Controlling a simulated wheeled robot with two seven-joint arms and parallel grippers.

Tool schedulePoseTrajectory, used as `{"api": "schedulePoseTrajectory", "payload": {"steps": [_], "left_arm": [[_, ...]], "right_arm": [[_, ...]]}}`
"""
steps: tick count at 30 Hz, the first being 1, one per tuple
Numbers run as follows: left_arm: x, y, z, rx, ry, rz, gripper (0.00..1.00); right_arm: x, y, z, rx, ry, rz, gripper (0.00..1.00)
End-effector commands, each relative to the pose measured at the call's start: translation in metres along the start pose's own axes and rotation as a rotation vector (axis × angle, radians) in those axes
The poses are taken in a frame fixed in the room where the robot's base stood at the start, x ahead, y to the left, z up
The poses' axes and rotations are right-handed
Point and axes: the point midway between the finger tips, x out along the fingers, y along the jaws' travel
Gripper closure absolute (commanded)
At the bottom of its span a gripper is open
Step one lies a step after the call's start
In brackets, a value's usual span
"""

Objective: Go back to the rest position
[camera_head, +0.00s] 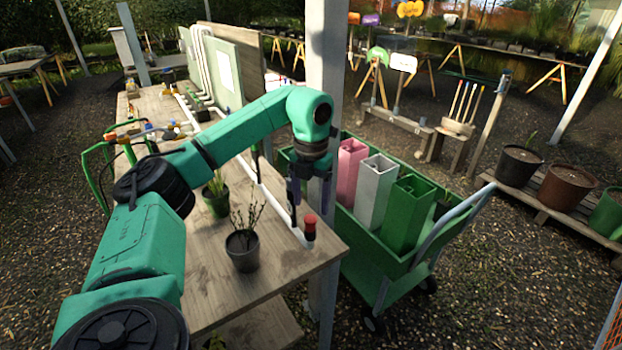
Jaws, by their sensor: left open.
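My left arm reaches in from the left over the wooden table (225,285), and its gripper (309,208) points down near the table's right end. The jaws are open and I see nothing held between them. A white pipe (270,197) runs along the table and ends below the gripper at a fitting with a red top (310,228). I cannot tell whether a fingertip touches it. My right gripper is out of view.
A green cart (352,237) right of the table holds pink (350,172), white (373,190) and green (406,214) square tubes. A grey post (327,75) stands close behind my gripper. Potted plants (242,250) (216,196) stand on the table.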

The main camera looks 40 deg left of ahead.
Motion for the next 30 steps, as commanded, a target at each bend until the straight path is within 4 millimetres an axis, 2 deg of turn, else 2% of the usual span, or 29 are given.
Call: {"api": "schedulePoseTrajectory", "payload": {"steps": [2,6,8,12,20,23,26,27,29,30], "left_arm": [[-0.022,-0.001,0.002,0.001,-0.006,-0.004,0.28],[-0.062,-0.001,0.001,0.002,-0.004,-0.001,0.28],[-0.079,0.000,0.001,0.001,-0.002,0.001,0.28],[-0.086,0.000,0.000,0.000,0.001,0.001,0.28],[-0.082,-0.005,0.002,0.015,-0.004,-0.009,0.28],[-0.069,-0.041,0.009,0.103,-0.044,-0.086,0.28],[-0.050,-0.118,0.013,0.257,-0.117,-0.279,0.28],[-0.045,-0.156,0.009,0.316,-0.147,-0.388,0.28],[-0.044,-0.213,-0.003,0.384,-0.187,-0.578,0.28],[-0.049,-0.250,-0.013,0.408,-0.211,-0.720,0.28]], "right_arm": [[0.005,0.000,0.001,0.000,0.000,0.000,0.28],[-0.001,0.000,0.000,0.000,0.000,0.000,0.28],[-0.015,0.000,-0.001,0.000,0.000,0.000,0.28],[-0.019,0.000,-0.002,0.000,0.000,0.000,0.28],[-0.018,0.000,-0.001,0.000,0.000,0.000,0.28],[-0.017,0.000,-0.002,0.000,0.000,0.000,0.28],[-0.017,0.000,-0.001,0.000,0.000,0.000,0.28],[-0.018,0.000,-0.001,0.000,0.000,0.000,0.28],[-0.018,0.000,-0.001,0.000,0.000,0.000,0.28],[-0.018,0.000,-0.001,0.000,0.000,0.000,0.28]]}}
